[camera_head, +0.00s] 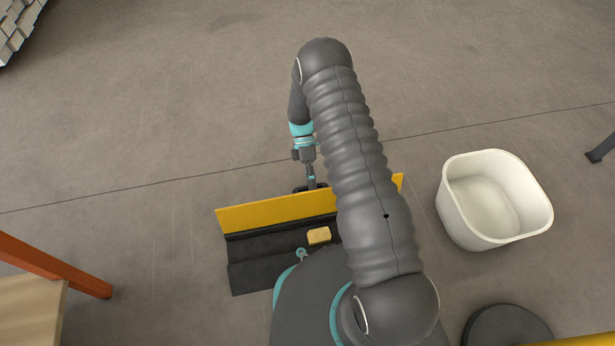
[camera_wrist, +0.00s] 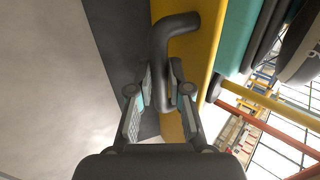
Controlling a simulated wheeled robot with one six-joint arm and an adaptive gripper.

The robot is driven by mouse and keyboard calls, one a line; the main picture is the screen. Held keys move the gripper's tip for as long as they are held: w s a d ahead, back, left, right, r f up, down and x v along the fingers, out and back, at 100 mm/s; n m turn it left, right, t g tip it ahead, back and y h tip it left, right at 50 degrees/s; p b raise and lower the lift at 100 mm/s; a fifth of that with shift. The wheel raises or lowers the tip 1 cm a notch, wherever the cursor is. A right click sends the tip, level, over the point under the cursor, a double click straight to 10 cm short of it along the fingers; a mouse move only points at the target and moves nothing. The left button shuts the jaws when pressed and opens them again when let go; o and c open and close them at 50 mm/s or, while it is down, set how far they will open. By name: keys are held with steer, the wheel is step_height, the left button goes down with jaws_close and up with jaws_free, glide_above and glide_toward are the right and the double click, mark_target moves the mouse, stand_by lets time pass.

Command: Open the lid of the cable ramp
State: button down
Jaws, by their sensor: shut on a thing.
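The cable ramp's black base (camera_head: 252,276) lies on the floor, partly hidden by my arm and body. Its yellow lid (camera_head: 262,212) is raised on edge along the far side of the base, and the black channel below it is exposed. A bent black handle (camera_wrist: 164,38) stands out from the lid, which shows as a yellow strip in the wrist view (camera_wrist: 203,45). My gripper (camera_head: 311,183) is at the lid's far upper edge. In the wrist view, its fingers (camera_wrist: 160,92) are shut on the handle.
A small yellow block (camera_head: 319,236) lies on the black base. A white tub (camera_head: 490,204) stands to the right, and a round dark object (camera_head: 506,328) is at the lower right. An orange-framed table (camera_head: 60,265) is at the left. The floor beyond the ramp is clear.

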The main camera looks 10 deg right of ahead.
steer(key=shift+w+d+f, duration=0.15)
steer(key=shift+w+f, duration=0.25)
steer(key=shift+f, duration=0.1)
steer(key=c, duration=1.1)
jaws_free()
steer(key=shift+r, duration=0.2)
steer(key=v, duration=1.1)
steer(key=shift+w+a+r, duration=0.2)
steer(key=shift+w+r, duration=0.05)
steer(key=shift+r, duration=0.1)
